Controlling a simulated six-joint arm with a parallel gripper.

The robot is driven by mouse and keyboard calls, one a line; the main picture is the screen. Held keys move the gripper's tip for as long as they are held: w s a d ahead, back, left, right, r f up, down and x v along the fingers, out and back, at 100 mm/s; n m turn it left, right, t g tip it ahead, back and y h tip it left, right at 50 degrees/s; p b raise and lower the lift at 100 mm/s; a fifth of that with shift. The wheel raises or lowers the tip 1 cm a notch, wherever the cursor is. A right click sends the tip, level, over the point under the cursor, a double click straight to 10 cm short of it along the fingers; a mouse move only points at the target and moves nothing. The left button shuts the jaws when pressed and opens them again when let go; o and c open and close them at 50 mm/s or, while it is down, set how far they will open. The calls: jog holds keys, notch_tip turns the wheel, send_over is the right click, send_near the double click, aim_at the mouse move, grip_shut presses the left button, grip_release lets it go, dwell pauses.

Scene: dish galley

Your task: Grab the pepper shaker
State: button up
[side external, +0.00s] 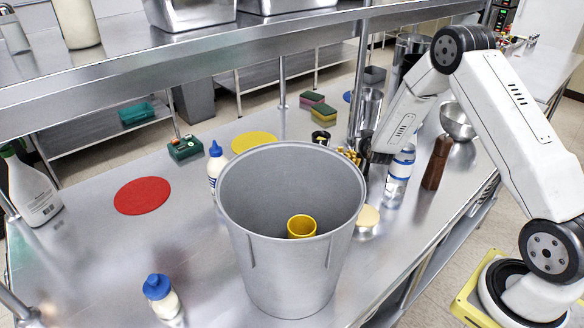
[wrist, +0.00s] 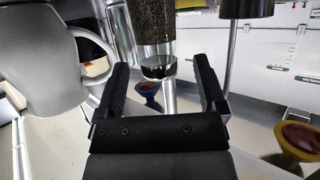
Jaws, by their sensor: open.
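The pepper shaker (wrist: 153,32) is a clear jar filled with dark grains. In the wrist view it is at the top centre, its upper end cut off by the frame. It lines up between the two black fingers of my gripper (wrist: 161,66), with a gap visible on each side. My gripper is open and holds nothing. How deep the shaker sits between the fingertips is hard to judge. In the side view my gripper (side external: 364,148) is low over the counter behind the grey bin, and I cannot clearly make out the shaker there.
A tall grey bin (side external: 252,240) with a yellow cup (side external: 301,227) inside stands close in front. A blue-and-white bottle (side external: 398,178) and a brown wooden mill (side external: 436,163) stand right of my gripper. A steel shelf (side external: 180,78) runs overhead.

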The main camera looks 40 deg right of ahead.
jog(key=shift+w+d+f, duration=0.25)
jog(key=shift+w+d, duration=0.15)
jog(key=shift+w, duration=0.05)
jog(key=shift+c, duration=0.2)
grip_shut()
